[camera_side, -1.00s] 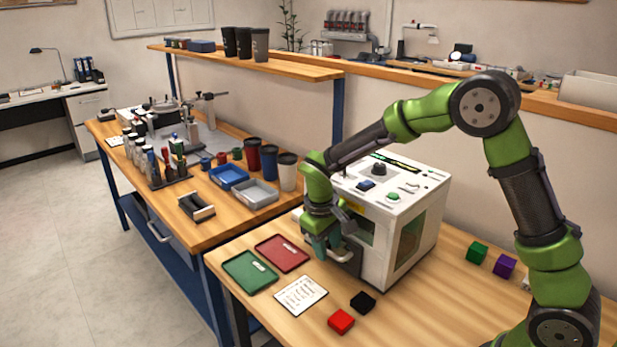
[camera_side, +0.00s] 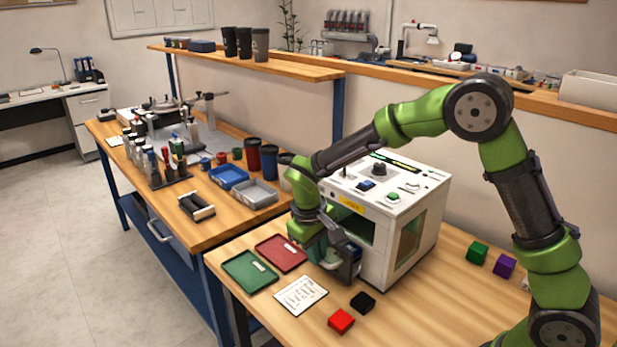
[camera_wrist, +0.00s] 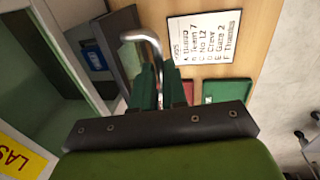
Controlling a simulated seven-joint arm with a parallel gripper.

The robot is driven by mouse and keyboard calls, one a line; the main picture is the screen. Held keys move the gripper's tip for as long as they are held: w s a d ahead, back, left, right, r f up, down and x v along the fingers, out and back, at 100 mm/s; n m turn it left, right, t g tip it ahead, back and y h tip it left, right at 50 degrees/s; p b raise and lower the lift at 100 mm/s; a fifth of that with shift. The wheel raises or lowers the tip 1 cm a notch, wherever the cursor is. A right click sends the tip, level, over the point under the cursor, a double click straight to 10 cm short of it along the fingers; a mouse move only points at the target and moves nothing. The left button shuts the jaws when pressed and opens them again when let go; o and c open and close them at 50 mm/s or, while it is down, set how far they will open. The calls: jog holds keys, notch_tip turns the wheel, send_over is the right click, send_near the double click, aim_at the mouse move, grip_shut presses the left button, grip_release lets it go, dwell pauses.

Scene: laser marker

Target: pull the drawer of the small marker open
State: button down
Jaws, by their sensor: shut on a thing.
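The small marker (camera_side: 405,200) is a white box with a yellow label and buttons on top, on the front bench. Its dark drawer (camera_side: 349,262) stands out from the lower front. In the wrist view, the drawer front (camera_wrist: 124,45) is beside a silver bar handle (camera_wrist: 148,38). My gripper (camera_side: 325,258) is at the drawer front, and its green fingers (camera_wrist: 152,85) are shut on the handle. In the side view, my gripper hides most of the handle. A dark and blue item (camera_wrist: 94,56) shows behind the drawer front; I cannot tell what it is.
A red tray (camera_side: 281,252), a green tray (camera_side: 249,271) and a printed card (camera_side: 301,294) lie in front of the marker. A black cube (camera_side: 362,302) and a red cube (camera_side: 341,321) are nearby. Green and purple cubes (camera_side: 504,266) sit at right.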

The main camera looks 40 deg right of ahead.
jog(key=a, duration=1.1)
jog(key=shift+a, duration=0.15)
jog(key=c, duration=1.2)
grip_release()
jog(key=shift+o, duration=0.2)
notch_tip(320, 180, up, 17)
jog(key=a, duration=0.3)
jog(key=shift+f, duration=0.15)
